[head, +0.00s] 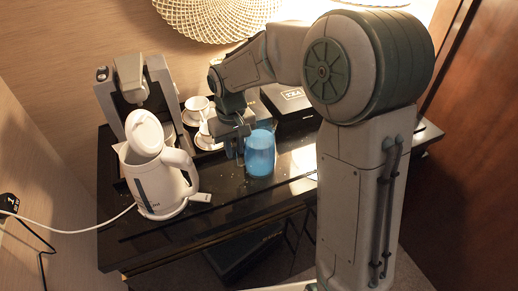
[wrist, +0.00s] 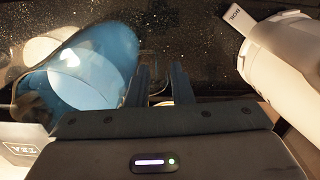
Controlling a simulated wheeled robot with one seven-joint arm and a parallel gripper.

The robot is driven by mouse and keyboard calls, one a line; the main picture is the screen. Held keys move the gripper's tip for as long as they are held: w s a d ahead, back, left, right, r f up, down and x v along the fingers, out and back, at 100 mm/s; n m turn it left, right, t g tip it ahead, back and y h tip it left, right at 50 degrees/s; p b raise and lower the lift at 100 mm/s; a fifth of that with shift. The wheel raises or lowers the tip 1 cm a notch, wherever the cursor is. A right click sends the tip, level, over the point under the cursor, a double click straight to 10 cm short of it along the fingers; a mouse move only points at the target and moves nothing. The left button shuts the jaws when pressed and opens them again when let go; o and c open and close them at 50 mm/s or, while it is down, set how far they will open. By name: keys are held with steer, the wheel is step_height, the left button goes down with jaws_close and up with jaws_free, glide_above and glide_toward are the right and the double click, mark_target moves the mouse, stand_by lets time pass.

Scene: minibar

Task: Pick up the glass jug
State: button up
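The glass jug (head: 261,153) is blue and stands upright on the dark glossy table, right of the middle. It also fills the upper left of the wrist view (wrist: 98,62). My gripper (head: 238,150) is low beside the jug, on its left in the head view. In the wrist view my gripper (wrist: 158,82) shows two dark fingers apart, with the jug's body beside the left finger. A thin, clear curved edge shows at the gap between the fingers; I cannot tell if it is the jug's handle. Contact with the jug cannot be told.
A white kettle (head: 160,175) stands left on the table (head: 215,222), with a coffee machine (head: 135,85) behind it. White cups (head: 197,107) stand behind my gripper. A black tea box (head: 289,101) lies behind the jug. The table's front strip is mostly clear.

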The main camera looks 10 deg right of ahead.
steer(key=shift+f, duration=0.9)
jaws_close()
steer(key=shift+s+a, duration=0.1)
stand_by(0.3)
